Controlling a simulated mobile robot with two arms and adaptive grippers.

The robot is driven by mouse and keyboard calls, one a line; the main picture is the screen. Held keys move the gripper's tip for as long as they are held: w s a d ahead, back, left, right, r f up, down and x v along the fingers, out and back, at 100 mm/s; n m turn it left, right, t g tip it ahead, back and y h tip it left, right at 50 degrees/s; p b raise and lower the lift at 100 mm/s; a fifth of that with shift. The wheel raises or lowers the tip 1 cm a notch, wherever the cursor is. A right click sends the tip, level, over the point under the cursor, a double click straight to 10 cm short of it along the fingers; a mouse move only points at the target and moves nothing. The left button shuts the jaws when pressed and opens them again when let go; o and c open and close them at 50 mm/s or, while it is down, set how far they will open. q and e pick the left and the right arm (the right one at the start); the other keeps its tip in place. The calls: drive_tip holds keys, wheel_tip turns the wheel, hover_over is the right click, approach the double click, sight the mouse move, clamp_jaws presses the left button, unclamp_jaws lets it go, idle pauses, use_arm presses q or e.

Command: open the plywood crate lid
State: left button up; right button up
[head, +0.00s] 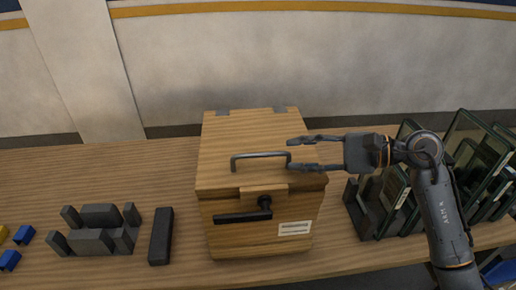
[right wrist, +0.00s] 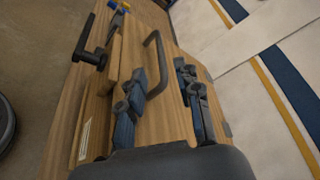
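The plywood crate (head: 262,226) stands on the wooden table with its lid (head: 232,135) shut. A dark bar handle (head: 261,156) is on top of the lid, and two grey hinges are at its back edge. A dark lever latch (head: 243,216) lies across the crate's front. My right gripper (head: 296,154) is open above the lid, its fingers pointing left at the right end of the handle. My left gripper is not in view.
Small blue and yellow pieces are at the far left. A rack of framed glass panes (head: 466,160) stands on the right, close to my right arm.

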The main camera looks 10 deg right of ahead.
sight(264, 154)
drive_tip(key=p+x, duration=0.3)
drive_tip(key=x, duration=0.5)
drive_tip(key=shift+r, duration=0.2)
drive_tip(key=shift+w+a+f, duration=0.2)
drive_tip(key=shift+a+f, duration=0.1)
drive_tip(key=shift+a, duration=0.35)
clamp_jaws()
